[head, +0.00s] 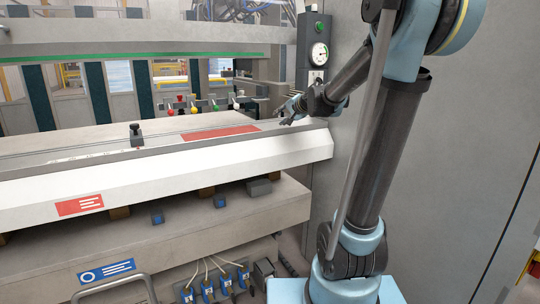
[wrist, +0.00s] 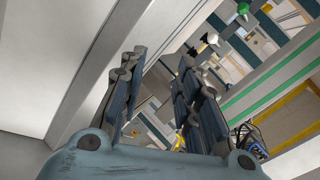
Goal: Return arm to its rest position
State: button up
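My gripper (head: 290,113) is at the right end of the panel bender's bed, close above the white beam (head: 180,175) in the head view. I cannot tell whether it touches anything there. In the wrist view my gripper (wrist: 163,75) has its two fingers apart, with nothing between them. My arm runs from its blue base at the lower right up out of the picture and back down to the gripper.
A control box with a gauge (head: 319,54) hangs on the grey wall beside my forearm. Levers with coloured knobs (head: 193,105) stand behind the bed. A black clamp knob (head: 136,134) stands on the bed. Blue valves (head: 218,286) sit below.

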jog(key=s+d+f+n+g+h, duration=0.1)
jog(key=s+d+f+n+h, duration=0.1)
jog(key=s+d+f, duration=0.5)
jog(key=s+d+f+n+g+h, duration=0.2)
jog(key=s+d+n, duration=0.1)
jog(key=s, duration=0.7)
jog(key=s+d+f+n+g+h, duration=0.1)
jog(key=s+d+f+n+h, duration=0.1)
jog(key=s+d+f, duration=0.5)
jog(key=s+a+f+g, duration=0.1)
jog(key=s+f, duration=0.3)
jog(key=s, duration=0.4)
jog(key=s+a+f+g, duration=0.1)
jog(key=s+f+g, duration=0.3)
jog(key=s, duration=0.4)
jog(key=shift+s+a+f, duration=0.2)
jog(key=shift+s+a, duration=0.1)
jog(key=shift+a, duration=0.05)
jog(key=shift+w+a+f, duration=0.15)
jog(key=shift+w+a, duration=0.1)
jog(key=shift+w, duration=0.25)
